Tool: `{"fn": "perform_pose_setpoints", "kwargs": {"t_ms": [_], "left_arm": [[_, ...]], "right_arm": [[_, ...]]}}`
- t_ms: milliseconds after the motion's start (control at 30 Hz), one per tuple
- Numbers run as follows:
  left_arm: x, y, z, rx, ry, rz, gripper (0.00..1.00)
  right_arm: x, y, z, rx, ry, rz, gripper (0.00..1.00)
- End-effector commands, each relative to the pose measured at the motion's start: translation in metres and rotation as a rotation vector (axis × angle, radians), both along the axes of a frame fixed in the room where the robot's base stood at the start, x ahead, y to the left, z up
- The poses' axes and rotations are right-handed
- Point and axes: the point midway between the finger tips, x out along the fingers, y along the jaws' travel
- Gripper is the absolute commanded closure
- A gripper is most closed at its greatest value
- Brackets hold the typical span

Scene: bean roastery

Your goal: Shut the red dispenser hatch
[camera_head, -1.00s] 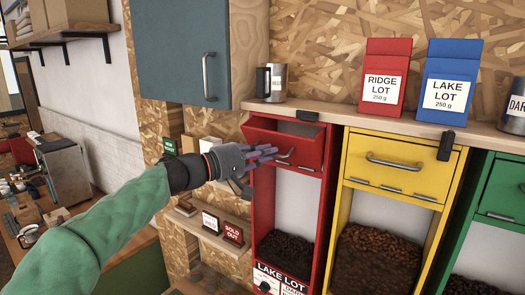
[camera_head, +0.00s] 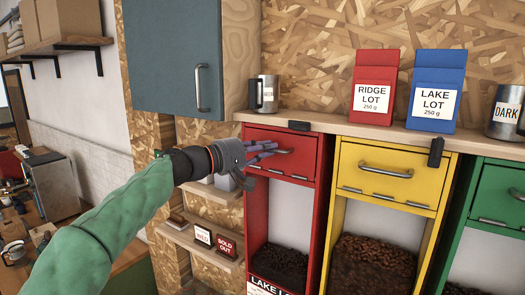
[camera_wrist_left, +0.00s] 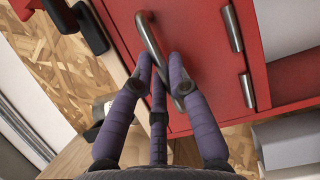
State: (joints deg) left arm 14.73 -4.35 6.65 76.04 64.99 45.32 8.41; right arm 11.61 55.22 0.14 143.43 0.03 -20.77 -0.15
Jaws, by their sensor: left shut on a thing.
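The red dispenser hatch (camera_head: 303,167) is the front of the upper part of the red dispenser, left of the yellow one. Its face looks upright and about flush with the red frame; I see no clear gap at its top. My left gripper (camera_head: 268,152) is at the hatch's left half, with its purple fingers shut on the hatch handle. In the left wrist view, the metal handle (camera_wrist_left: 149,38) runs down between the fingertips (camera_wrist_left: 163,75) against the red hatch face (camera_wrist_left: 196,40). My right gripper is not in view.
A wooden shelf (camera_head: 340,127) runs above the dispensers, with a metal mug (camera_head: 268,92), a red bag (camera_head: 374,88) and a blue bag (camera_head: 437,90). A black clip (camera_head: 299,126) sits on its edge above the red hatch. A blue-grey cabinet (camera_head: 165,60) hangs above my left arm.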

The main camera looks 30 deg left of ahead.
Motion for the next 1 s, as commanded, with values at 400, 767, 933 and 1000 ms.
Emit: {"fn": "perform_pose_setpoints", "kwargs": {"t_ms": [400, 767, 933, 1000], "left_arm": [[-0.0048, 0.0030, 0.0184, -0.005, -0.031, 0.013, 0.72], [-0.0037, 0.0023, 0.0140, -0.003, -0.024, 0.009, 0.72], [-0.0035, 0.0022, 0.0126, -0.003, -0.022, 0.008, 0.72], [-0.0046, 0.0030, 0.0123, -0.003, -0.021, 0.008, 0.72]], "right_arm": [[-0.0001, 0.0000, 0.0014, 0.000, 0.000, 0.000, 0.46], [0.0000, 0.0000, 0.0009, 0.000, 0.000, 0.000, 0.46], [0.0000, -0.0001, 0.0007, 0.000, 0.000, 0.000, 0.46], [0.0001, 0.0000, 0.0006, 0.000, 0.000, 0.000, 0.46]]}}
